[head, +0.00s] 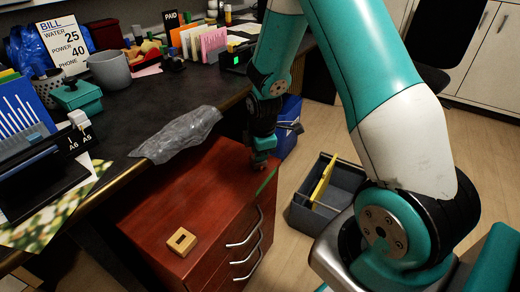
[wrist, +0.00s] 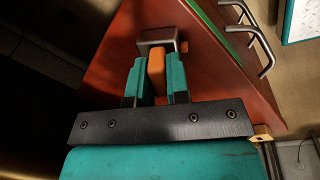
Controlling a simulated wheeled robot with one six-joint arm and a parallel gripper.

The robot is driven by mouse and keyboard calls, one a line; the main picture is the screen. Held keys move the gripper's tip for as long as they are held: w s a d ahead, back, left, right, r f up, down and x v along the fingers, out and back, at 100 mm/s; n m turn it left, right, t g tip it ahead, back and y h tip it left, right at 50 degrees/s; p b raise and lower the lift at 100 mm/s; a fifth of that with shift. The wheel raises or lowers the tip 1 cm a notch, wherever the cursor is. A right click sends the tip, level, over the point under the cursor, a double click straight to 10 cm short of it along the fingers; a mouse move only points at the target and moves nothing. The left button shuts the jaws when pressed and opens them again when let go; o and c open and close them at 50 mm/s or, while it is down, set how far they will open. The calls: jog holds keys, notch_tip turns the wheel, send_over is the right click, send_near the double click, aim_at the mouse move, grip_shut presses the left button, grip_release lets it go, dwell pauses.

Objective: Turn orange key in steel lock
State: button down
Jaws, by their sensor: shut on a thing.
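The orange key (wrist: 156,68) shows in the wrist view between the two teal fingers of my gripper (wrist: 156,80), which is shut on it. The key's far end meets the steel lock (wrist: 158,36), a grey block on the red-brown cabinet top (wrist: 205,60). How far the key sits in the lock is hidden. In the head view my gripper (head: 260,158) is low over the far right part of the cabinet top (head: 180,195). The key and lock are too small and covered there to make out.
A wooden block with a dark slot (head: 182,241) lies on the cabinet's near part. Drawer handles (head: 245,232) stick out on its right side. A crumpled grey sheet (head: 180,135) hangs over the desk edge. A dark open crate (head: 325,190) stands on the floor to the right.

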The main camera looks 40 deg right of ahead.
jog(key=shift+m, duration=0.6)
